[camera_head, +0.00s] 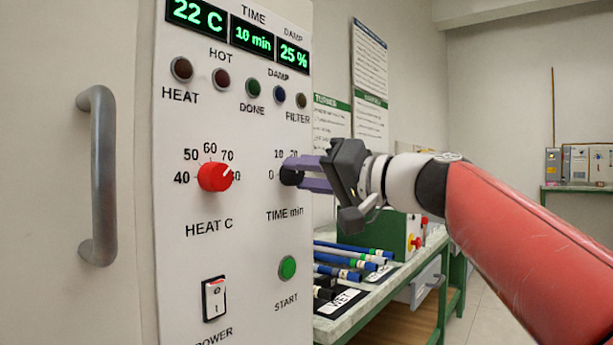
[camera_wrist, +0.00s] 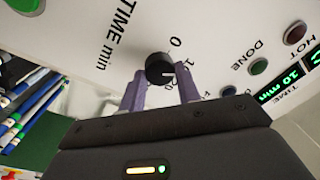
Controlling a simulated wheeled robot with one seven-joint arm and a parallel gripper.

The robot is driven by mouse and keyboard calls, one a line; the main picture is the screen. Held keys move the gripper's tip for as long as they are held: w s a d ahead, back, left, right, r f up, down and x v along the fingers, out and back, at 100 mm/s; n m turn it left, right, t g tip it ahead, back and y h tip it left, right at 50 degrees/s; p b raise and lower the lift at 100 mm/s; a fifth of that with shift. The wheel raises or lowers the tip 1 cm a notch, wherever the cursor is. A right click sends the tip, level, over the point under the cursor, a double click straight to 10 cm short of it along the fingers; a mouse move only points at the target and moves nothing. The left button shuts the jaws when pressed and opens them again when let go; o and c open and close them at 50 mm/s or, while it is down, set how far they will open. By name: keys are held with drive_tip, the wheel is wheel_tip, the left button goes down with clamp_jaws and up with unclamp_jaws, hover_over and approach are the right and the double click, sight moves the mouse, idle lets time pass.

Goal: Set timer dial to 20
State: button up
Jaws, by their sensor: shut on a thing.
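The timer dial (camera_head: 287,175) is a small black knob on the white control panel (camera_head: 245,205), above the label "TIME min", with 0, 10 and 20 marks visible. The time display (camera_head: 253,39) reads 10 min. My gripper (camera_head: 300,174) reaches in from the right with its purple fingers shut on the dial, partly hiding it and its scale. In the wrist view, the dial (camera_wrist: 158,68) sits between the fingertips (camera_wrist: 160,84). Its white pointer line is turned toward the 10 mark.
A red heat knob (camera_head: 214,177) is left of the dial, pointing between 70 and 80. A green start button (camera_head: 288,267) is below, and a power switch (camera_head: 214,298) is lower left. A door handle (camera_head: 98,175) stands further left. Rods (camera_head: 345,262) lie on a bench behind.

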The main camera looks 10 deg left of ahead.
drive_tip(key=m, duration=0.6)
drive_tip(key=shift+p, duration=0.4)
drive_tip(key=m+p, duration=0.1)
drive_tip(key=m, duration=0.2)
drive_tip(key=shift+m+t, duration=0.3)
drive_tip(key=shift+f+m+p, duration=0.15)
drive_tip(key=shift+m+p, duration=0.35)
drive_tip(key=shift+m, duration=1)
drive_tip(key=o, duration=1)
drive_tip(key=shift+c, duration=0.2)
drive_tip(key=b+v, duration=0.1)
drive_tip(key=v, duration=0.6)
drive_tip(key=shift+s+d+b, duration=0.3)
